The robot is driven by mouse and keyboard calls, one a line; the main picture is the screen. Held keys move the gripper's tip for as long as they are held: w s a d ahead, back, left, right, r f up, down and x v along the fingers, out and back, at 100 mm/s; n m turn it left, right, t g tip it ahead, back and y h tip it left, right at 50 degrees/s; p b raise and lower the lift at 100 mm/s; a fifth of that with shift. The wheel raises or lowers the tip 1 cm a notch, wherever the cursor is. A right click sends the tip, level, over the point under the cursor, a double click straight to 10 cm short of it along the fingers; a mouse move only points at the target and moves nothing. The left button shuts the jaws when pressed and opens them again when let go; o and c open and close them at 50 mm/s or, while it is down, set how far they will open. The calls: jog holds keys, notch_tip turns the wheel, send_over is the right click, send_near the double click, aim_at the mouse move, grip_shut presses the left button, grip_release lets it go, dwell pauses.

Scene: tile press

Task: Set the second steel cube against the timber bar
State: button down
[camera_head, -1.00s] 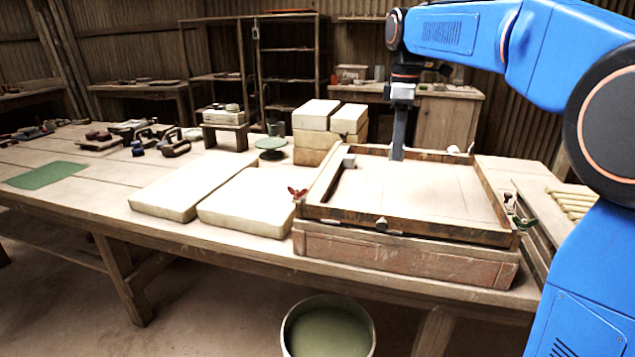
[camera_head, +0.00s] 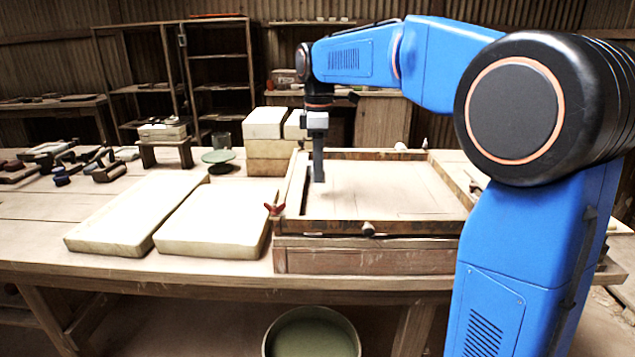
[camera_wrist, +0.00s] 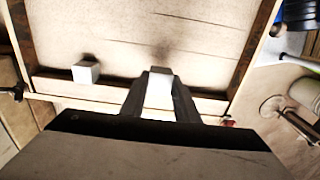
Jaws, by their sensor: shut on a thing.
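My gripper (camera_head: 319,179) is over the left part of the framed bed of the press (camera_head: 400,190). In the wrist view my gripper (camera_wrist: 160,74) is shut on a pale steel cube (camera_wrist: 159,92), held between the two fingers close to the timber bar. Whether this cube touches the bed or bar I cannot tell. Another steel cube (camera_wrist: 86,72) sits on the bed against the timber bar (camera_wrist: 115,92), to the left of the held one. The bar runs along one side inside the frame. In the head view I cannot make out either cube.
Two pale slabs (camera_head: 140,210) lie on the bench left of the press. Stacked pale blocks (camera_head: 265,122) and a green round stand (camera_head: 218,157) are behind them. A red wing nut (camera_head: 274,209) sticks out at the frame's corner. A bucket (camera_head: 312,335) stands below.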

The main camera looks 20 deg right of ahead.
jog(key=shift+f, duration=1.95)
jog(key=c, duration=1.4)
grip_release()
jog(key=shift+f, duration=0.15)
jog(key=shift+o, duration=0.2)
notch_tip(320, 180, up, 12)
jog(key=shift+r, duration=0.15)
